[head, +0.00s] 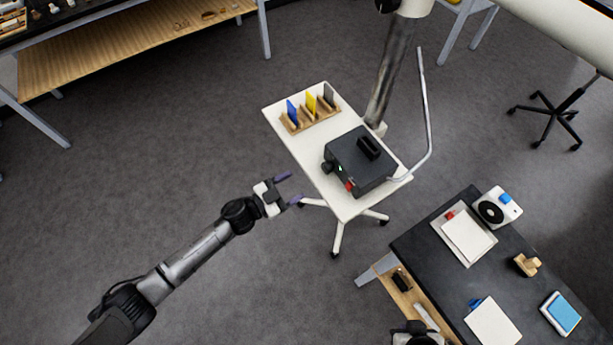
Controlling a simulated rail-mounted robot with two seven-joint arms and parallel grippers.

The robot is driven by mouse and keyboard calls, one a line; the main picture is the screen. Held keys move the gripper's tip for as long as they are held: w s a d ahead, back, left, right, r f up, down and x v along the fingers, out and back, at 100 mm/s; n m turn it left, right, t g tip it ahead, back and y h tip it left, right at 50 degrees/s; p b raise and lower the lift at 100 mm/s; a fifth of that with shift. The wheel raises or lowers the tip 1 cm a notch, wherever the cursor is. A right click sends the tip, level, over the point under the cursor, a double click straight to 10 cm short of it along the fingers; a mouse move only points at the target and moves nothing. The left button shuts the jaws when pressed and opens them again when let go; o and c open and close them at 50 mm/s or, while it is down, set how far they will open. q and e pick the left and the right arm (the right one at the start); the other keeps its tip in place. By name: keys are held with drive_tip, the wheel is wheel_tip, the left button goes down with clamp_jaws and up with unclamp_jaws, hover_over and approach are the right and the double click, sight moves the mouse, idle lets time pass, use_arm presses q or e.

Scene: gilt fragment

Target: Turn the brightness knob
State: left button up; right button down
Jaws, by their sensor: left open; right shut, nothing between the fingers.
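A black box-shaped device (362,160) with a dark handle on top sits on a small white wheeled table. A round dark knob (328,168) is on its left-facing side, near a small green light and a red part (349,185). I cannot read any labels, so I cannot tell if this is the brightness knob. My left gripper (294,187) is open and empty, its purple fingers pointing at the table, apart from the knob and lower left of it. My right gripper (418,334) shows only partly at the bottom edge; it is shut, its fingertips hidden.
A wooden rack (310,115) with blue, yellow and grey plates stands behind the device on the white table (290,97). A thin bent metal rod (427,110) rises at its right. A dark bench (430,243) with trays and small items is at lower right.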

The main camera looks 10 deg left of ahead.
use_arm(q)
drive_tip(key=shift+v, duration=1.8)
